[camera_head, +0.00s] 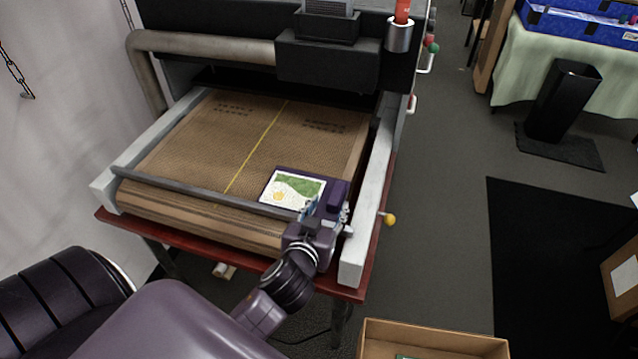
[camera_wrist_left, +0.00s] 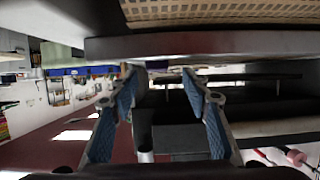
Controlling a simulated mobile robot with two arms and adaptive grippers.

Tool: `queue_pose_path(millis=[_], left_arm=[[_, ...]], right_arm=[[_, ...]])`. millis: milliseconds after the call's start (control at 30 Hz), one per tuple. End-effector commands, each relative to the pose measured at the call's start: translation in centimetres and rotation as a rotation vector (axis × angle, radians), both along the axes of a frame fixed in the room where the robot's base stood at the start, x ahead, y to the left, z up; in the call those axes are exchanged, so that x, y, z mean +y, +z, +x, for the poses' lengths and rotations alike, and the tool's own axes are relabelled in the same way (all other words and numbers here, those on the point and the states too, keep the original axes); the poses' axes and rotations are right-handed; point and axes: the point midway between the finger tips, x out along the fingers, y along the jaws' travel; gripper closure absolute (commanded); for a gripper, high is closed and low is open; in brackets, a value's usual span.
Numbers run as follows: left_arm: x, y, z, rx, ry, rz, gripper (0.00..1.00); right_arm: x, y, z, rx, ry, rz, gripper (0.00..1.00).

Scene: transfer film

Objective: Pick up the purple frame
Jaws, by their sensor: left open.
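The purple frame (camera_head: 283,174) lies on the brown mesh belt near the front right corner of the machine. My left gripper (camera_head: 326,208) is at the frame's near right side and hides part of that edge. In the left wrist view the two blue-padded fingers (camera_wrist_left: 165,75) are apart, with nothing seen held between them. A dark flat edge (camera_wrist_left: 200,45) lies just past the fingertips; I cannot tell if it is the frame. My right gripper is not in view.
The mesh belt (camera_head: 210,150) runs between two pale side rails, the right one (camera_head: 368,200) close to my left gripper. A metal bar (camera_head: 190,190) crosses the belt's front. An open cardboard box (camera_head: 430,335) stands at the lower right.

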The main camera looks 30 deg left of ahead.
Motion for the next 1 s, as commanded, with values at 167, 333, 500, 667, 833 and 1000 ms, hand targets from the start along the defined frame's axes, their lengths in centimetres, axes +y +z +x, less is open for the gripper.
queue_pose_path(millis=[167,333,500,667,833,1000], left_arm=[[0.3,-0.3,1.2,-0.001,-0.001,0.001,0.56],[0.6,-0.8,2.5,0.0,-0.002,0.001,0.56],[0.8,-1.1,4.2,0.0,0.0,0.001,0.56],[1.2,-2.0,6.0,0.001,-0.001,0.003,0.56],[1.4,-2.5,7.0,0.0,-0.001,0.001,0.56],[1.5,-2.6,7.2,0.0,-0.001,0.0,0.56]], right_arm=[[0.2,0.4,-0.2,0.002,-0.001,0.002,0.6],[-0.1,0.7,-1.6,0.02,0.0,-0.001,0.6],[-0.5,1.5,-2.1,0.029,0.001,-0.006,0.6],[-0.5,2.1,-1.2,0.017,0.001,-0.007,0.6],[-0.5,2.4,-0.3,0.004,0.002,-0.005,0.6],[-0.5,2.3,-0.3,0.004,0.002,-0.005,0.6]])
